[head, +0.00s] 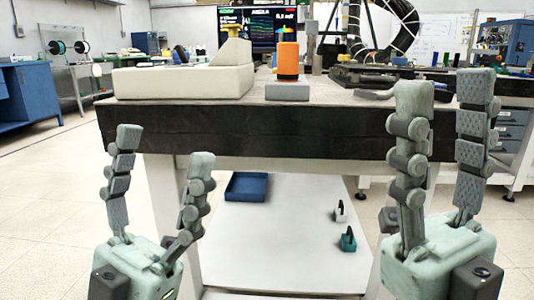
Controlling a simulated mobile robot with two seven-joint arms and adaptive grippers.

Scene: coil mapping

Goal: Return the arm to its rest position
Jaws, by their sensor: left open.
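My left gripper (162,150) is at the lower left of the head view. Its two fingers stand upright and apart, with nothing between them. My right gripper (444,100) is at the right, with its two fingers upright and a gap between them; nothing is held there. Both grippers are in front of the table's dark front edge (250,130). The fingertips of the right gripper overlap the tabletop in the picture. Whether either gripper touches the table cannot be told.
On the table are a pale block-shaped part (185,80), an orange cylinder (288,60) above a grey block (288,91), and a dark coil rig (385,55) at the right. A blue tray (246,187) lies on the lower shelf (275,245). Floor shows at the left.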

